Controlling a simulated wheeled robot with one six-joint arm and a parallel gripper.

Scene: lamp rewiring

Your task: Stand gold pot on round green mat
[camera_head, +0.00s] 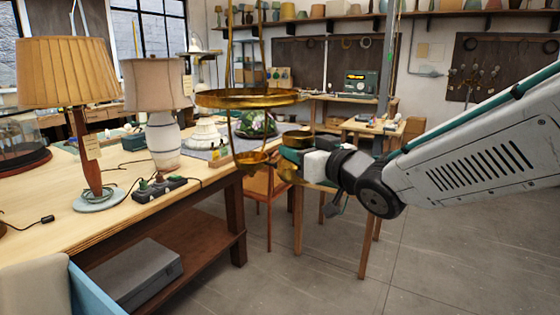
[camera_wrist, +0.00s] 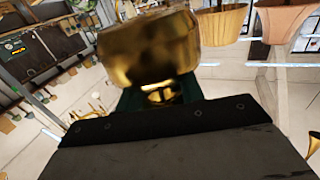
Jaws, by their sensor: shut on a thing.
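My gripper (camera_head: 291,157) is shut on a shiny gold pot (camera_head: 288,172), held in the air beyond the workbench's right end. In the wrist view the gold pot (camera_wrist: 150,48) looks large and blurred between the dark green fingers (camera_wrist: 160,95). The fingers hide part of it in the head view. A hanging brass frame with a wide ring (camera_head: 250,98) and small cups (camera_head: 250,158) overlaps the gripper area in the head view. I cannot tell whether they touch. I cannot make out a round green mat in either view.
The wooden workbench (camera_head: 45,210) at left carries a pleated lamp (camera_head: 65,75), a white-shaded lamp (camera_head: 155,90), a power strip (camera_head: 160,187) and a grey mat (camera_head: 212,153). A small table (camera_head: 375,130) stands behind my gripper. Floor (camera_head: 430,260) at lower right is clear.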

